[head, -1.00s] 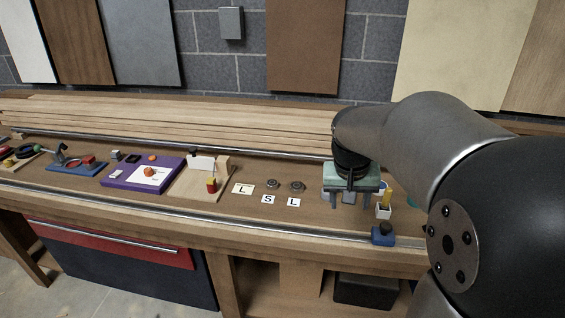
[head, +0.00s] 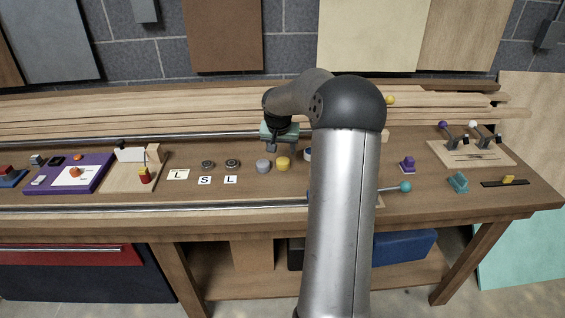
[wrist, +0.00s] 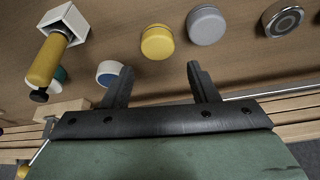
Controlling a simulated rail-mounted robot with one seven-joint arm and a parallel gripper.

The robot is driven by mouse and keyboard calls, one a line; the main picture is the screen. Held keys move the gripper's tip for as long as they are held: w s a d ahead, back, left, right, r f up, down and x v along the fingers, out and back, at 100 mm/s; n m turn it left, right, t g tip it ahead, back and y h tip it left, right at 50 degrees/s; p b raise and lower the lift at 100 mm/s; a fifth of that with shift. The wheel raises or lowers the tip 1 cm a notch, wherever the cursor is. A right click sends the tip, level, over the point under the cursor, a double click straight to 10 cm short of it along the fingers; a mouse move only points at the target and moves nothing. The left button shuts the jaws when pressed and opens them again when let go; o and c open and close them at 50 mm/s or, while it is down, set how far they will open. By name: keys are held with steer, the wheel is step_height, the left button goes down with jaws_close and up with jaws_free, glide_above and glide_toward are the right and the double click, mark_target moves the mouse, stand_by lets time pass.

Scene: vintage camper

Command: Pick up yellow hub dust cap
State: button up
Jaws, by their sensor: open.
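The yellow hub dust cap (head: 283,163) is a short round cap lying on the wooden bench, just right of a grey cap (head: 263,166). In the wrist view the yellow cap (wrist: 157,42) lies beyond the fingertips, roughly in line with the gap between them. My gripper (wrist: 160,68) is open, with nothing between its fingers. In the head view my gripper (head: 273,146) is above and behind the caps, its fingers partly hard to make out. A blue-and-white cap (wrist: 109,72) lies near the left finger in the wrist view.
A metal round part (wrist: 283,18) lies beyond the grey cap. A yellow-handled tool (wrist: 45,62) sits at a white square holder (wrist: 64,20). Letter cards (head: 178,174) lie left of the caps. A metal rail (head: 150,208) runs along the bench front.

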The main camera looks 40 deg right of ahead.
mark_target(283, 160)
steer(key=shift+s+p+x, duration=0.1)
steer(key=shift+p+x, duration=0.35)
steer(key=shift+x, duration=1.2)
steer(key=shift+s+p+x, duration=0.15)
steer(key=shift+p+x, duration=0.25)
steer(key=shift+x, duration=1.2)
steer(key=shift+a+f, duration=0.1)
steer(key=c, duration=0.8)
